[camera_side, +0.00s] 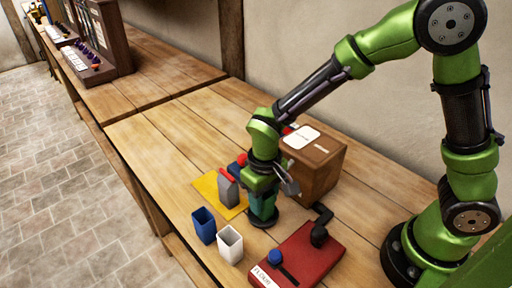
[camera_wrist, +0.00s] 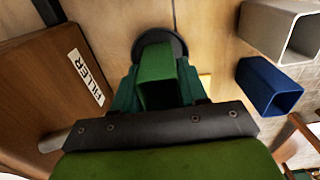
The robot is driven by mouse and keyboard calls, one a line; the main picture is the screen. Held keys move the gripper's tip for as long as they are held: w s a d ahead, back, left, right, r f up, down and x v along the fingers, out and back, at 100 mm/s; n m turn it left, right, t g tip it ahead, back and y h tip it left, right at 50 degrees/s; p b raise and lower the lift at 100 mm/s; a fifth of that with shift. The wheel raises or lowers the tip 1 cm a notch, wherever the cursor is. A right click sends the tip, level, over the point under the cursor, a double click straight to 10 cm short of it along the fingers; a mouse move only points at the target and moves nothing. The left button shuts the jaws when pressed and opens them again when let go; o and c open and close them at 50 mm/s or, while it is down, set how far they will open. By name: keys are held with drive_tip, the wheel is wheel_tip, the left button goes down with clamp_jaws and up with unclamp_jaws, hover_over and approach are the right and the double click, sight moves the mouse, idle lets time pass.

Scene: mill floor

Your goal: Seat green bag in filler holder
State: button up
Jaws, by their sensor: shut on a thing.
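The green bag (camera_wrist: 156,64) shows in the wrist view as a box shape, upright between my teal fingers. My gripper (camera_side: 263,204) is shut on it and points down. A dark round base (camera_side: 266,222), which looks like the filler holder's, lies directly under the bag and also shows in the wrist view (camera_wrist: 178,44). The brown wooden filler box (camera_side: 318,172) stands beside it, with a FILLER label in the wrist view (camera_wrist: 86,77). My fingers hide most of the bag in the side view. I cannot tell whether the bag's bottom touches the base.
A blue open container (camera_side: 204,227) and a white one (camera_side: 229,245) stand near the front edge. A grey bag with a red top (camera_side: 228,188) is on a yellow mat (camera_side: 207,184), near a blue item (camera_side: 237,169). A red box with a black crank (camera_side: 302,258) is close at right.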

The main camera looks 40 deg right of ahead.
drive_tip(key=shift+r, duration=0.55)
drive_tip(key=shift+f, duration=0.75)
idle(0.6)
drive_tip(key=o, duration=0.8)
drive_tip(key=shift+r, duration=5.5)
